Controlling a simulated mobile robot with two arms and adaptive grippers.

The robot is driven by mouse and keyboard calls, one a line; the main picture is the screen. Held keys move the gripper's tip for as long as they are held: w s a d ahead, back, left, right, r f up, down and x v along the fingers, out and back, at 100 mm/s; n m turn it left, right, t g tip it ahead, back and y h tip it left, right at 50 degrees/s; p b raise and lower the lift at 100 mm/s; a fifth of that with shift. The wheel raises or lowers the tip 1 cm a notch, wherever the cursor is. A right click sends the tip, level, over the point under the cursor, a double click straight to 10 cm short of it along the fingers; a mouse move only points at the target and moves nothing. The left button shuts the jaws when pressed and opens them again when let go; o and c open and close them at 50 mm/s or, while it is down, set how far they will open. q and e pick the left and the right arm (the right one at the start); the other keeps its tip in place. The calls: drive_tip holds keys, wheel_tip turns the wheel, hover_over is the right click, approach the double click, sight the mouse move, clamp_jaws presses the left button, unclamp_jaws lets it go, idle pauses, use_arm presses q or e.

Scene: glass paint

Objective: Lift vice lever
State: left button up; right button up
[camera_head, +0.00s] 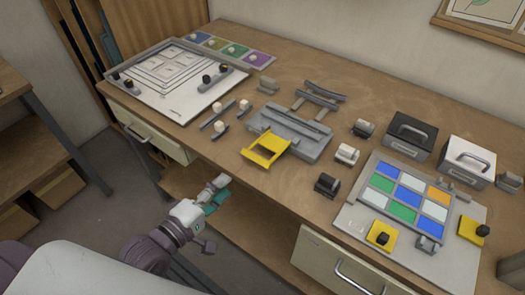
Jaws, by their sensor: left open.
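The vice (291,132) is a grey block fixed near the front edge of the wooden workbench. Its lever (259,158) is a yellow, frame-shaped handle that sticks out from the vice toward the bench's front edge and appears to lie low. My left gripper (217,190) is in front of the bench, below and to the left of the lever. It is open and empty, with its fingers apart, and it does not touch the lever. My right gripper is not in view.
A white board with a grey frame (165,101) lies at the left. A colored-tile panel (372,174) lies at the right. Black (409,151) and white (455,168) handled boxes stand behind it. Drawers (340,262) sit under the bench top.

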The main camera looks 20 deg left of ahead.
sight(256, 155)
use_arm(q)
drive_tip(key=p+x, duration=0.2)
drive_tip(key=x, duration=1.1)
drive_tip(key=shift+w+d, duration=0.15)
drive_tip(key=shift+w, duration=0.15)
clamp_jaws()
